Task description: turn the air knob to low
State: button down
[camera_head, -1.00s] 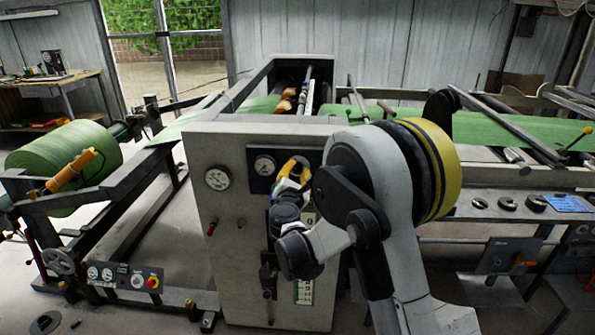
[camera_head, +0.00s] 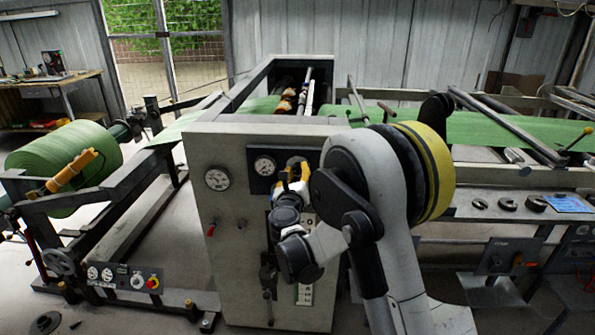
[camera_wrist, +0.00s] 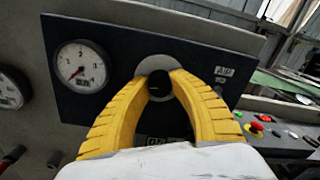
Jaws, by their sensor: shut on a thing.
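The air knob (camera_wrist: 155,66) is round and grey with a dark centre. It sits on the dark gauge panel (camera_wrist: 122,62) in the wrist view. My gripper (camera_wrist: 160,84) has yellow ribbed fingers, shut on the knob from both sides. In the head view my gripper (camera_head: 293,174) is against the right part of the panel (camera_head: 256,187) and hides the knob. A small label (camera_wrist: 225,72) is right of the knob and another (camera_wrist: 156,141) is below it, between the fingers. I cannot clearly read either label, and no pointer on the knob is clear.
A white dial gauge (camera_wrist: 80,66) is left of the knob, and a second gauge (camera_wrist: 10,88) is farther left. A red-tipped lever (camera_head: 211,229) and a dark handle (camera_head: 268,277) are lower on the cabinet (camera_head: 228,262). Coloured buttons (camera_wrist: 257,126) stand at the right.

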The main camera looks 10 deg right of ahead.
jog(key=n, duration=0.6)
jog(key=shift+n, duration=0.3)
dwell(0.5)
jog(key=c, duration=1.1)
grip_release()
jog(key=shift+s, duration=0.1)
jog(key=v, duration=1.2)
jog(key=shift+d, duration=0.15)
